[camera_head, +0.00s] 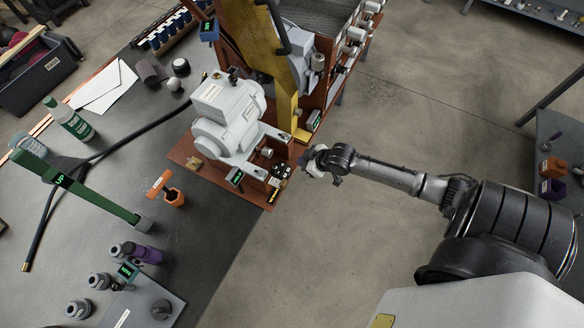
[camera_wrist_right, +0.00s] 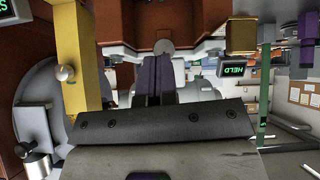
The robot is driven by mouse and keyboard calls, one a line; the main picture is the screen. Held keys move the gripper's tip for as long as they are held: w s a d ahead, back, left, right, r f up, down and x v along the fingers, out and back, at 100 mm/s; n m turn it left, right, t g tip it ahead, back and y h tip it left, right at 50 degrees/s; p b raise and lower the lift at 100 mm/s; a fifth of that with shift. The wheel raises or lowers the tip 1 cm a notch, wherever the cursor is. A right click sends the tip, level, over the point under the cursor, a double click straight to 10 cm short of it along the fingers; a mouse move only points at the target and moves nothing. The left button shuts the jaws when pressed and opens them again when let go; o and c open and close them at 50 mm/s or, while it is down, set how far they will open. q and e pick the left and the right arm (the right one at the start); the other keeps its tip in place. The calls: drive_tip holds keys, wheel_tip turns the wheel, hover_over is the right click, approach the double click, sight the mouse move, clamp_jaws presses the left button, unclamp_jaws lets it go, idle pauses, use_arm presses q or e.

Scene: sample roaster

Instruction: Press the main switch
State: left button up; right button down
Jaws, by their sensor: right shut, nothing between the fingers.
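The grey-white roaster machine (camera_head: 228,115) stands on a red-brown base (camera_head: 258,192) at the table's right edge. Small dark controls (camera_head: 281,170) sit near the base's front right corner. They are too small to tell for certain which is the main switch. My right gripper (camera_head: 307,160) is just right of that corner, near the yellow post. In the right wrist view its dark fingers (camera_wrist_right: 161,86) are closed together and empty, pointing at the machine. Contact with any control cannot be made out. My left gripper is not in view.
A yellow post (camera_head: 284,106) rises beside the machine; it also shows in the right wrist view (camera_wrist_right: 77,60). A small display reading HELD (camera_wrist_right: 234,69) is at right there. An orange holder (camera_head: 173,196) and a green arm (camera_head: 95,197) are on the table.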

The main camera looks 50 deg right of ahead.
use_arm(q)
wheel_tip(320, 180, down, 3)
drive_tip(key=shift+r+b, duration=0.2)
drive_tip(key=shift+b, duration=0.6)
use_arm(e)
drive_tip(key=shift+s+a+r+h, duration=0.4)
drive_tip(key=shift+a+r+h, duration=0.2)
drive_tip(key=shift+a+h, duration=0.25)
